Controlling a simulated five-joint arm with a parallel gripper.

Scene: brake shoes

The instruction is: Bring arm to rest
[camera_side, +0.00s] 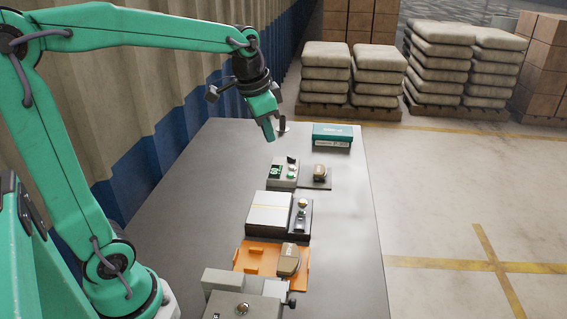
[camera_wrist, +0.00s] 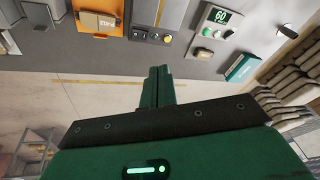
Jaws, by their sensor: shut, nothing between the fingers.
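My gripper (camera_side: 268,131) hangs over the far part of the grey table (camera_side: 345,220), above its surface, with its fingers pointing down. It is shut and empty. In the wrist view my gripper (camera_wrist: 158,72) shows its green fingers pressed together with nothing between them. A brake shoe (camera_side: 289,260) appears to sit on the orange tray (camera_side: 299,283) near the front of the table. A rounded brown part (camera_side: 320,172) rests on a dark plate by the control box.
A control box (camera_wrist: 213,29) with a lit display stands mid-table. A white-topped machine (camera_side: 268,214), a teal carton (camera_side: 332,134) and a grey vise-like block (camera_side: 240,300) also stand there. A dark upright piece (camera_side: 282,124) is beside my gripper. The table's right side is clear.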

